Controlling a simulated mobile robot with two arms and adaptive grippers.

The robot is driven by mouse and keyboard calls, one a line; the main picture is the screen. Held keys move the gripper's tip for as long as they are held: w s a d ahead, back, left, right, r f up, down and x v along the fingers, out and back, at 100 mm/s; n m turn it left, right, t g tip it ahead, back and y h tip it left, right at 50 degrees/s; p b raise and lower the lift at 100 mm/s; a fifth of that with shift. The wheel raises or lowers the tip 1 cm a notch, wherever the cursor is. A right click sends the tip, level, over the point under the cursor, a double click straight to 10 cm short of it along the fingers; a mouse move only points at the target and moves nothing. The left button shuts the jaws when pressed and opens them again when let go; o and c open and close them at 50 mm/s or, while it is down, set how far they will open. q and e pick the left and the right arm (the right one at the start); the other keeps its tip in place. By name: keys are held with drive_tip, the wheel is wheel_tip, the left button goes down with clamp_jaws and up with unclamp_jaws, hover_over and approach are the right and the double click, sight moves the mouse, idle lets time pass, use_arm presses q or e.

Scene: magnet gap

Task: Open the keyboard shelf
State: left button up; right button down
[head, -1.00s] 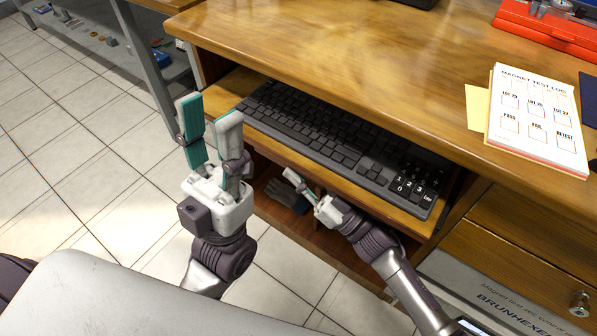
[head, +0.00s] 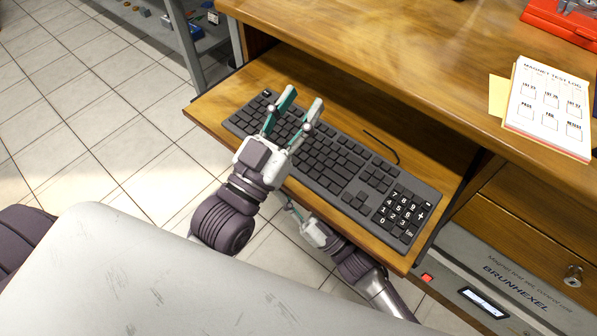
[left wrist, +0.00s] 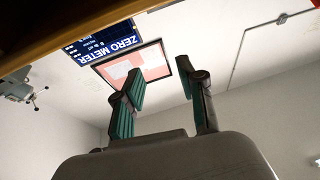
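The wooden keyboard shelf (head: 213,108) stands pulled out from under the desk in the head view. A black keyboard (head: 335,172) lies on it, with a strip of bare shelf behind. My left gripper (head: 298,104) shows above the keyboard's left part, fingers apart and nothing between them. The left wrist view also shows its two spread fingers (left wrist: 160,95) against the wall and ceiling. My right gripper (head: 297,212) is low at the shelf's front edge, partly hidden under it. I cannot tell whether its fingers are open or touch the shelf.
The desk top (head: 400,60) carries a paper pad (head: 548,105) and a red case (head: 565,20) at the right. A drawer (head: 530,215) and a grey control unit (head: 490,285) are below right. A metal rack (head: 185,45) stands at the back left. Tiled floor is clear at left.

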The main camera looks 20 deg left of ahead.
use_arm(q)
drive_tip(key=shift+w+a+f+g+y, duration=0.1)
drive_tip(key=shift+w+f+g+y, duration=0.15)
drive_tip(key=shift+f+g, duration=0.4)
drive_tip(key=shift+w+a+f+g+y, duration=0.15)
drive_tip(key=shift+f+g+y, duration=0.15)
drive_tip(key=shift+f, duration=0.65)
use_arm(e)
drive_tip(key=shift+s+a, duration=0.2)
drive_tip(key=shift+s, duration=0.35)
drive_tip(key=shift+s+a, duration=0.15)
drive_tip(key=shift+s, duration=0.35)
use_arm(q)
drive_tip(key=shift+d, duration=0.1)
use_arm(e)
drive_tip(key=c, duration=1.2)
unclamp_jaws()
drive_tip(key=v, duration=1.2)
